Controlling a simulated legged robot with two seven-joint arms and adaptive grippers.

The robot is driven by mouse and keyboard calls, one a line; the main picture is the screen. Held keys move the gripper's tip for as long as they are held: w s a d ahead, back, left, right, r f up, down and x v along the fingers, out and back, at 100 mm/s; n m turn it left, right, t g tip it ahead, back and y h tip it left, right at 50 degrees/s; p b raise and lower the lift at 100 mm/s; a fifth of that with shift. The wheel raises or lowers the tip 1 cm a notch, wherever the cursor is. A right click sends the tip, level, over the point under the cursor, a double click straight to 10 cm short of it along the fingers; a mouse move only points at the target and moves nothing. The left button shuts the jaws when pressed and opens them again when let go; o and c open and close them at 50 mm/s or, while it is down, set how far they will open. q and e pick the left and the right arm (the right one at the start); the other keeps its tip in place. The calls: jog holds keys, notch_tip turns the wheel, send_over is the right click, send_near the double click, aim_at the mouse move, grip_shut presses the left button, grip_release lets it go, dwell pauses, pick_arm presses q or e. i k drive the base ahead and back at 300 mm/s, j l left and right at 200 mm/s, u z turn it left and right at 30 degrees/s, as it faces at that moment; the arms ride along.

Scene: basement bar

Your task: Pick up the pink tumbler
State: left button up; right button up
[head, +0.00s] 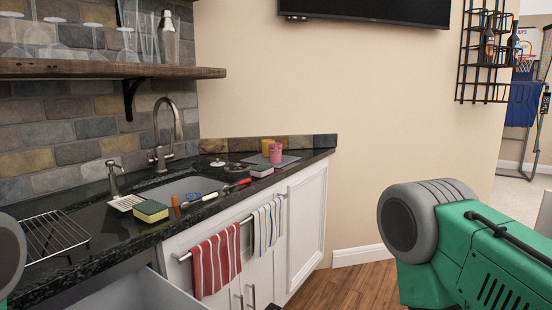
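The pink tumbler (276,153) stands upright near the far right end of the dark counter (312,157), on or beside a flat grey mat. A yellow tumbler (267,146) stands just behind and to its left. A pink sponge (262,171) lies in front of the pink tumbler, closer to the counter's front edge. Neither of my grippers is in the head view. A green and grey part of my body fills the lower right, well apart from the tumbler, and a grey part shows at the left edge.
A sink (180,189) with a faucet (168,130) lies left of the tumblers. A green-yellow sponge (151,211), a brush and a red-handled tool lie along the front edge. A wire rack (52,238) is at left. An open drawer (135,293) juts out below. Wooden floor at right is clear.

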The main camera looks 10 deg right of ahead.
aim_at(275, 150)
jog(key=i+l+u, duration=0.1)
jog(key=l+u, duration=0.15)
jog(key=u, duration=0.15)
jog(key=l+u, duration=0.25)
jog(key=u, duration=0.15)
jog(key=i+l+u, duration=0.1)
jog(key=l+u, duration=0.3)
jog(key=k+l+u, duration=0.1)
jog(key=l+u, duration=0.15)
jog(key=l, duration=0.3)
